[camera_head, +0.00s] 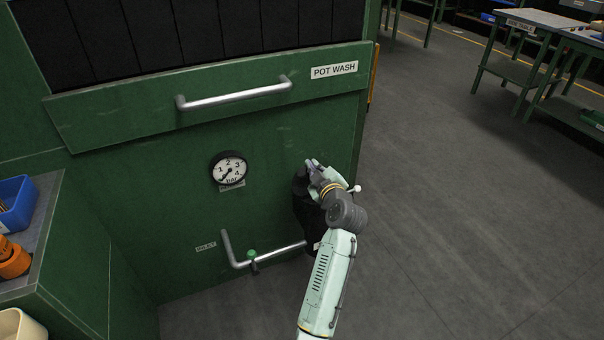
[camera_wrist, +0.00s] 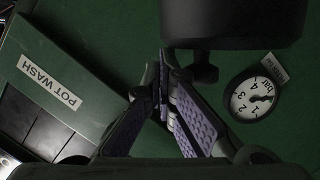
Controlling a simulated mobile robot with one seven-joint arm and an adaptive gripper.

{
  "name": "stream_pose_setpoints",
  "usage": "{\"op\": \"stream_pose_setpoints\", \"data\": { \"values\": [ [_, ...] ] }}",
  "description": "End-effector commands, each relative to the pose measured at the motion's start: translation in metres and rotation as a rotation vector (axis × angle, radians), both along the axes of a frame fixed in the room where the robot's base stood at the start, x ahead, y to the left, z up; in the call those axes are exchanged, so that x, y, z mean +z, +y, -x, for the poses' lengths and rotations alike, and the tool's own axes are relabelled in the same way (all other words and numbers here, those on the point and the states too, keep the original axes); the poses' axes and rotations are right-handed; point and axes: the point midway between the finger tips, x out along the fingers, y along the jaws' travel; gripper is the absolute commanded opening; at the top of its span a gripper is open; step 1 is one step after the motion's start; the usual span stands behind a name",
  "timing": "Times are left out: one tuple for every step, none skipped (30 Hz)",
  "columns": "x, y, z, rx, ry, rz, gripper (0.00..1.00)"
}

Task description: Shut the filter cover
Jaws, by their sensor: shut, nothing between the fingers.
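The black filter housing (camera_head: 300,186) is mounted low on the green panel, and my arm hides much of it in the head view. In the wrist view a dark, rounded block (camera_wrist: 240,22) that looks like part of the filter fills the upper right. A small black knob (camera_wrist: 206,72) sticks out of its lower edge. I cannot tell the cover from the body, or how far the cover stands open. My gripper (camera_wrist: 163,72) is shut and empty, its fingertips just left of the knob. In the head view my gripper (camera_head: 312,166) is at the housing's upper end.
A pressure gauge (camera_head: 229,168) sits left of the filter. A grey inlet pipe (camera_head: 275,254) with a green valve (camera_head: 252,255) runs below. A long metal handle (camera_head: 235,95) and a POT WASH label (camera_head: 334,70) are above. The floor to the right is clear.

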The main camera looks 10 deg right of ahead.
Motion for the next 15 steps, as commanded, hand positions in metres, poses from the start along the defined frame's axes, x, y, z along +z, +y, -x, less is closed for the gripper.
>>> {"op": "stream_pose_setpoints", "data": {
  "values": [
    [-0.005, -0.01, -0.002, -0.004, 0.015, -0.044, 0.0],
    [-0.006, -0.014, -0.004, -0.004, 0.023, -0.071, 0.0],
    [-0.008, -0.018, -0.005, -0.003, 0.036, -0.107, 0.0],
    [-0.009, -0.023, -0.007, -0.004, 0.044, -0.135, 0.0],
    [-0.011, -0.026, -0.008, -0.003, 0.052, -0.162, 0.0],
    [-0.014, -0.032, -0.009, -0.004, 0.065, -0.197, 0.0],
    [-0.015, -0.035, -0.011, -0.003, 0.074, -0.225, 0.0],
    [-0.017, -0.038, -0.012, -0.004, 0.082, -0.252, 0.0],
    [-0.02, -0.043, -0.013, -0.002, 0.095, -0.287, 0.0],
    [-0.022, -0.046, -0.014, -0.002, 0.103, -0.313, 0.0],
    [-0.024, -0.049, -0.016, -0.002, 0.111, -0.34, 0.0],
    [-0.027, -0.053, -0.017, -0.001, 0.122, -0.372, 0.0],
    [-0.029, -0.056, -0.018, -0.002, 0.131, -0.397, 0.0],
    [-0.031, -0.059, -0.019, -0.001, 0.138, -0.421, 0.0],
    [-0.035, -0.062, -0.02, -0.001, 0.148, -0.453, 0.0]
  ]
}}
